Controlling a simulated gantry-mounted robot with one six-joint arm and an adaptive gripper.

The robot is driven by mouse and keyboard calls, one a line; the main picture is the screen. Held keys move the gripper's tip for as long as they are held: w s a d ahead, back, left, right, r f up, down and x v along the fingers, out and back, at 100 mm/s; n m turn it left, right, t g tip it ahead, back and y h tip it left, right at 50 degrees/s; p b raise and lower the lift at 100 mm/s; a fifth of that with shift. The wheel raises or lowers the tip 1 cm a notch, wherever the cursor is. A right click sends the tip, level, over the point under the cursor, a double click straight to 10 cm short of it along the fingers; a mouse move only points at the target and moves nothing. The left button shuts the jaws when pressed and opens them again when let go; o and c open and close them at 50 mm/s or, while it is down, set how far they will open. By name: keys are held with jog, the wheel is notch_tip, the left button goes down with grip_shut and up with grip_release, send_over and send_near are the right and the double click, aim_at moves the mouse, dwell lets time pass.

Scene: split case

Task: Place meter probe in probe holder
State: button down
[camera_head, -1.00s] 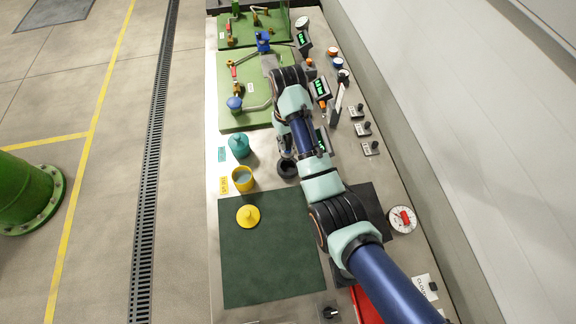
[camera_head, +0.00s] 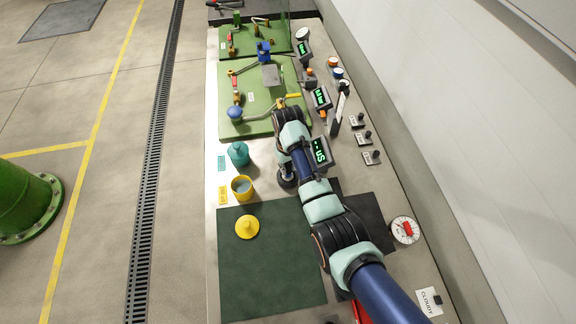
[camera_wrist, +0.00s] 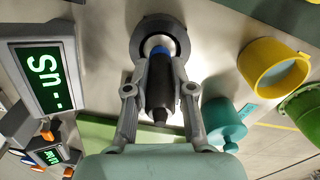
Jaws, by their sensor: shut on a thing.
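The meter probe (camera_wrist: 160,92) has a dark body, a blue band and a pale end. My gripper (camera_wrist: 160,70) is shut on it, one finger on each side. The probe holder (camera_wrist: 140,42) is a round dark ring at the top of the wrist view. The probe's pale end lines up with its opening; how deep it sits inside cannot be told. In the head view the holder (camera_head: 286,183) is partly hidden under my gripper (camera_head: 285,168). The meter (camera_head: 320,154) with a lit green display stands just right of the arm; its display also shows in the wrist view (camera_wrist: 43,78).
A yellow cone-shaped lid (camera_head: 247,227) lies on the dark green mat (camera_head: 265,275). Green boards (camera_head: 240,98) with pipes and valves lie farther back. The mat is mostly clear.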

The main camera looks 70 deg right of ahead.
jog(key=c, duration=1)
grip_release()
jog(key=shift+f, duration=0.1)
notch_tip(320, 180, up, 12)
jog(key=p, duration=0.3)
jog(key=shift+r, duration=0.25)
jog(key=shift+f, duration=0.1)
